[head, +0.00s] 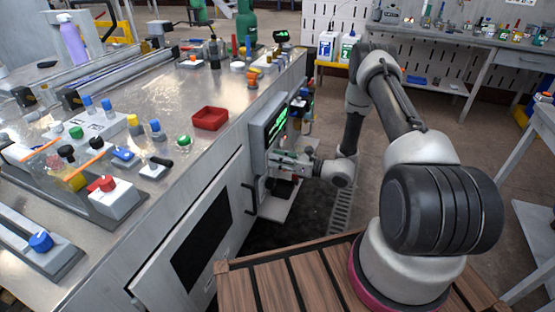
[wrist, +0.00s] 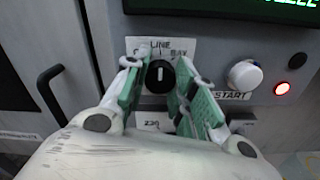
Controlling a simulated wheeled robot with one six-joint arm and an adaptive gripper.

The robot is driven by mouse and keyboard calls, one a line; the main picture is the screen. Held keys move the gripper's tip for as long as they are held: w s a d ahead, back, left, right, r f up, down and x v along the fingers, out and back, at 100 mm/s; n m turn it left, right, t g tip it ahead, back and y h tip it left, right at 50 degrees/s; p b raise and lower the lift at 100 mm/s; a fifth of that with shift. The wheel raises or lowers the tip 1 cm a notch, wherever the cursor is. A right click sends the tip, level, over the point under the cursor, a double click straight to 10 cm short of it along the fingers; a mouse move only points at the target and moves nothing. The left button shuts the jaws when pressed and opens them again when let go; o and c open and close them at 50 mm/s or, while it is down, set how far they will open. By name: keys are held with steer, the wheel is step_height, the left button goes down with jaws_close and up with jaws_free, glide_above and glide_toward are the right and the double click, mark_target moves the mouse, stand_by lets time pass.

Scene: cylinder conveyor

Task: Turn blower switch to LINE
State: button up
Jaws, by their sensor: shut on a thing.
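The black switch knob (wrist: 160,76) with a white pointer mark sits on a grey panel in the wrist view. The mark stands about upright. In the head view my gripper (head: 287,162) is at the front of the control box (head: 257,150), and the knob is hidden there.
A white START button (wrist: 245,75), a lit red lamp (wrist: 282,88) and a black button (wrist: 298,60) lie right of the knob. A black handle (wrist: 50,92) is to the left. A red tray (head: 210,118) sits on the bench, and floor is clear behind my arm.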

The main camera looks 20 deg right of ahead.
steer(key=o, duration=1)
steer(key=shift+o, duration=0.2)
steer(key=v, duration=1.2)
steer(key=shift+d+f, duration=0.1)
